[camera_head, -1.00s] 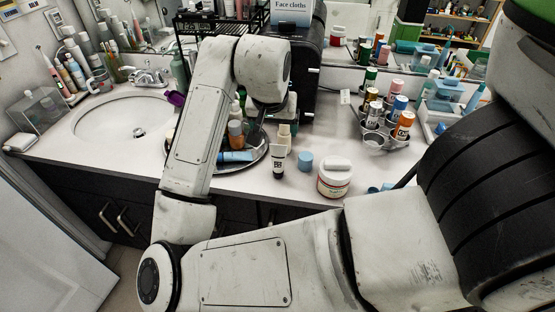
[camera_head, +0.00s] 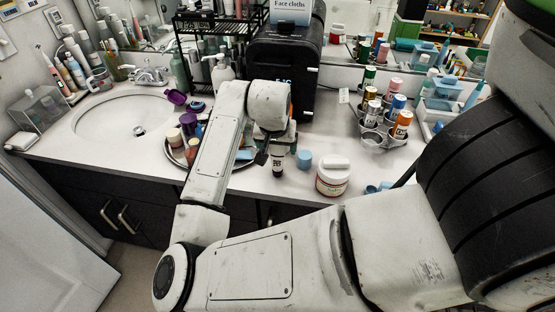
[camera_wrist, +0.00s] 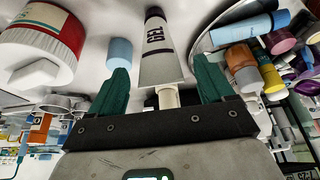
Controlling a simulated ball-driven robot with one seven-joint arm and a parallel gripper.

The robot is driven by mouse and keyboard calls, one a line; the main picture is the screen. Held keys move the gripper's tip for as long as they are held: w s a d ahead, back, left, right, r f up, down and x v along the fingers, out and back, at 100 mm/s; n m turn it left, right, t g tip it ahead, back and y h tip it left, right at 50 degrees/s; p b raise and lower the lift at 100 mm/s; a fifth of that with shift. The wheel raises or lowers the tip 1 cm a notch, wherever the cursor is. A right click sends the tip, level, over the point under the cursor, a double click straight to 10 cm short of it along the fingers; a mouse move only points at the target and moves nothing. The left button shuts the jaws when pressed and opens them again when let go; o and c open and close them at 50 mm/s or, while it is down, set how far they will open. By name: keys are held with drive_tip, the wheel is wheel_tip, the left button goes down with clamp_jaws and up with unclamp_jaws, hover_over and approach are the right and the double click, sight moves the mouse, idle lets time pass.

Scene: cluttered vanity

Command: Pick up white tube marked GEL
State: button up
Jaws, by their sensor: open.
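The white tube marked GEL (camera_wrist: 162,58) has a black cap and dark lettering. In the wrist view it lies between the two green fingers of my gripper (camera_wrist: 162,84), with a gap on both sides. The gripper is open and holds nothing. In the head view the tube (camera_head: 277,169) stands on the counter, its upper part hidden by my wrist. A cream-coloured cylinder (camera_wrist: 168,98) shows just beyond the tube's end in the wrist view.
A blue cylinder (camera_head: 304,159) and a white jar with a red band (camera_head: 332,178) stand right of the tube. A round tray (camera_head: 176,153) with several bottles is to the left. A holder with spray cans (camera_head: 372,138) stands farther right.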

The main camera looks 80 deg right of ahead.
drive_tip(key=shift+f, duration=0.15)
drive_tip(key=c, duration=1.4)
